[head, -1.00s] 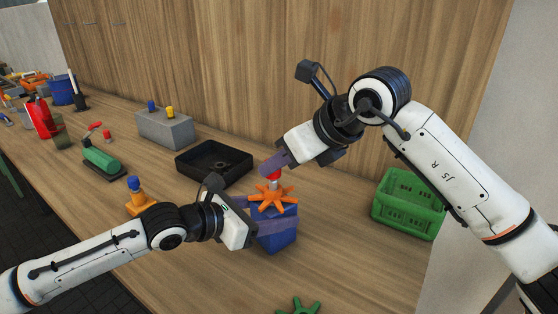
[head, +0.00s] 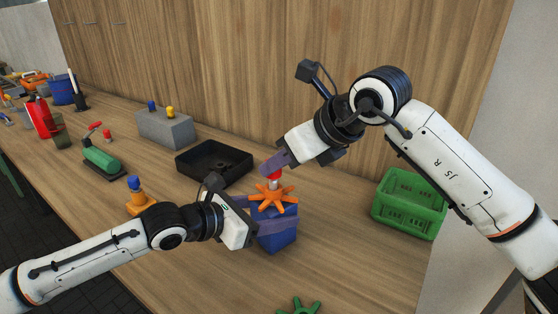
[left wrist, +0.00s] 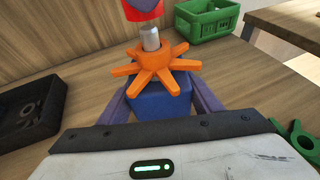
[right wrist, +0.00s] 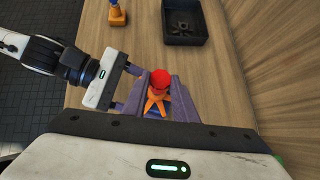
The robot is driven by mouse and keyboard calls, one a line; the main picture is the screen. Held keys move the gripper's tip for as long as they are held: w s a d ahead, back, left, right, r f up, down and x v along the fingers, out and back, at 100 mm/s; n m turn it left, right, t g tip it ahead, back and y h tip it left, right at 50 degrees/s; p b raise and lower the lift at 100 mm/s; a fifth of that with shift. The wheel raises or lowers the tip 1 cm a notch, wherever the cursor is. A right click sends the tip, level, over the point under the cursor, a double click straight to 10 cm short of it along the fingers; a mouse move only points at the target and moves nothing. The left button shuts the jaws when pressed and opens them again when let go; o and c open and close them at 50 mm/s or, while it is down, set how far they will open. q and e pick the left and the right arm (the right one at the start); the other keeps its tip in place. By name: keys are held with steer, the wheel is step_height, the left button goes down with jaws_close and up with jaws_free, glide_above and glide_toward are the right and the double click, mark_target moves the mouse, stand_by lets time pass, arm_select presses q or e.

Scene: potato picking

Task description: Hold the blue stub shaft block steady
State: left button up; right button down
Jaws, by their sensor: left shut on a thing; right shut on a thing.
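The blue stub shaft block (head: 278,241) stands on the table, with an orange spoked wheel (head: 273,197) on top around a short metal shaft (left wrist: 150,39). My left gripper (head: 272,223) is shut on the block, its fingers along two sides, as the left wrist view shows around the block (left wrist: 160,104). A red cap (head: 274,174) is above the wheel at the shaft's top. My right gripper (head: 272,167) is shut on this red cap from above; the cap also shows between its fingers in the right wrist view (right wrist: 160,78). Whether the wheel touches the block is unclear.
A black tray (head: 237,176) with a dark part inside stands behind left. A green crate (head: 408,222) is at the right, and a green spoked part (head: 299,306) lies at the front edge. An orange stand with a blue top (head: 138,198) is near my left arm.

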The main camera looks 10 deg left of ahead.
mark_target(279, 175)
steer(key=shift+f, duration=1.55)
steer(key=c, duration=1.4)
jaws_free()
steer(key=shift+o, duration=0.2)
steer(key=v, duration=1.2)
arm_select(q)
steer(key=o, duration=1.6)
